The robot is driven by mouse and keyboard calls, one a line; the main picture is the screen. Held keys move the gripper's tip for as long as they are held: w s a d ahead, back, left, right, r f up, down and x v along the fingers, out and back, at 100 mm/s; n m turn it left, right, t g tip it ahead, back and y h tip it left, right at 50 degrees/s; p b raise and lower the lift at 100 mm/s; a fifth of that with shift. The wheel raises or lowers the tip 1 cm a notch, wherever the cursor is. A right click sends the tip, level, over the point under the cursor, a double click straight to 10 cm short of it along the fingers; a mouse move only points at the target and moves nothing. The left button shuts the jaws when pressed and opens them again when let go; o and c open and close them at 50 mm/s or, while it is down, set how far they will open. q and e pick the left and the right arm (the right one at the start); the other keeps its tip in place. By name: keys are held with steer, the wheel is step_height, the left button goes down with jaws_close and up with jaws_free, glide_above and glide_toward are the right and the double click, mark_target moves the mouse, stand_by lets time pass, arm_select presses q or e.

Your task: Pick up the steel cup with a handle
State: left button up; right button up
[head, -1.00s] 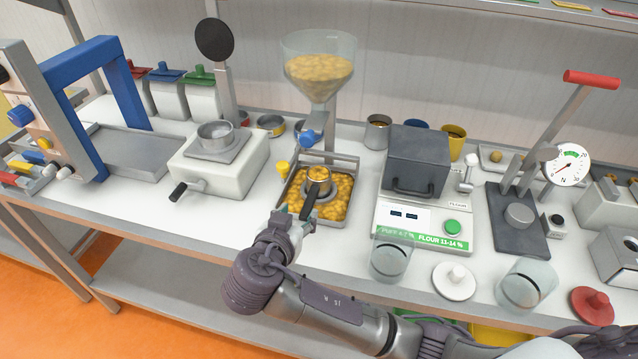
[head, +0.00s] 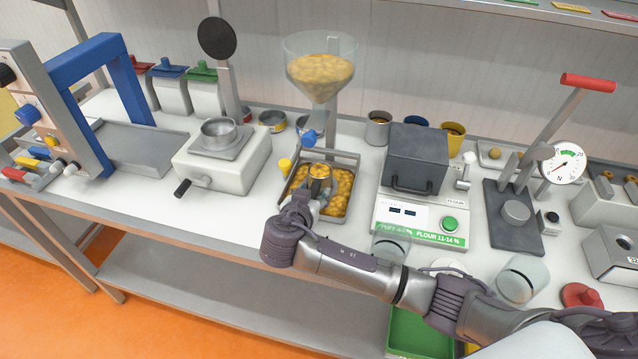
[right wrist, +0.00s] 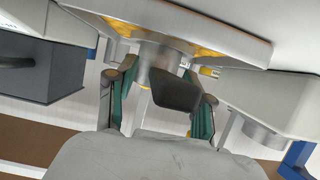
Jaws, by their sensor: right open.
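The steel cup (head: 320,172) with a dark handle sits on the yellow pieces in a shallow metal tray (head: 352,160). Yellow pieces show inside the cup. My right gripper (head: 308,200) is at the near side of the cup and hides most of its handle in the head view. In the right wrist view, the dark handle (right wrist: 175,92) points toward the camera, between the two spread green-padded fingers (right wrist: 163,100). A gap shows beside the handle, so the gripper is open and not closed on it. My left gripper is not in view.
A funnel hopper (head: 320,75) of yellow pieces stands above the back of the tray. A white box with a crank (head: 225,170) is to the left. A scale (head: 420,218) with a dark box on it (head: 415,160) is close on the right. Glass beakers stand near the front edge.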

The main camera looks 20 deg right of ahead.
jaws_close()
steer(key=shift+r, duration=0.1)
